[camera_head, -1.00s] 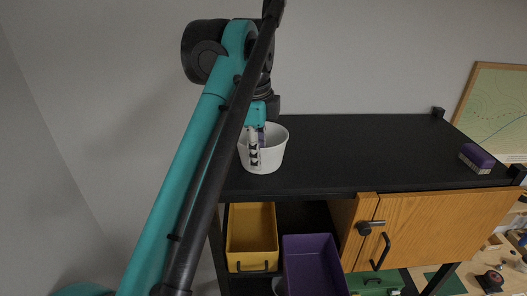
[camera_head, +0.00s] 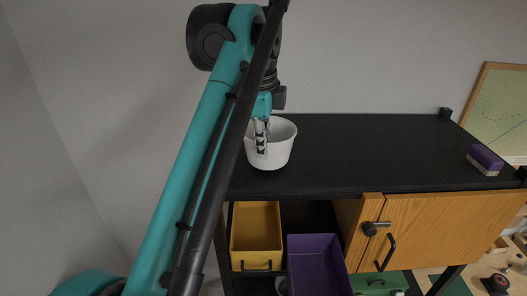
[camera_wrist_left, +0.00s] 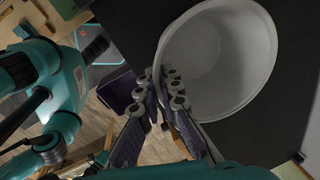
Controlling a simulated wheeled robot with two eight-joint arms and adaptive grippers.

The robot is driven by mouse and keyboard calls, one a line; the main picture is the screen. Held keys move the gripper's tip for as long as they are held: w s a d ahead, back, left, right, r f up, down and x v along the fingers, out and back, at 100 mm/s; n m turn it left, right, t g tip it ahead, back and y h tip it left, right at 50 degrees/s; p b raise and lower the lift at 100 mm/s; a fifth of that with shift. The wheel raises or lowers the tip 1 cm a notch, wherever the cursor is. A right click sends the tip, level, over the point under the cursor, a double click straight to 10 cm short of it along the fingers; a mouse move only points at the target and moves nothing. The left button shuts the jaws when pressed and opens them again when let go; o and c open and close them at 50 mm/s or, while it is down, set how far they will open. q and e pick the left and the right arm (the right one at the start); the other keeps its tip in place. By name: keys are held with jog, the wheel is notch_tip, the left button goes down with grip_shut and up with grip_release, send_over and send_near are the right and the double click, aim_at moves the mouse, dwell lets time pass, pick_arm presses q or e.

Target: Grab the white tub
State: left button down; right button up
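The white tub (camera_head: 280,150) is upright at the left end of the black cabinet top. In the left wrist view its open mouth (camera_wrist_left: 222,60) shows, and it looks empty. My left gripper (camera_head: 262,142) comes down from above at the tub's near left wall. Its fingers (camera_wrist_left: 160,84) are drawn close together at the rim, one inside and one outside, and pinch the wall between them. I cannot tell whether the tub's base still touches the top. My right gripper does not show.
Below are a yellow bin (camera_head: 256,232), a purple bin (camera_head: 316,262) and a wooden door (camera_head: 430,230) with a black handle. A wall stands behind.

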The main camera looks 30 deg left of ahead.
pick_arm(q)
notch_tip(320, 180, up, 3)
jog(key=shift+d+f, duration=0.1)
jog(key=w+d+r+p, duration=0.2)
jog(key=d+r, duration=0.4)
jog(key=d, duration=0.5)
jog(key=shift+w+r, duration=0.35)
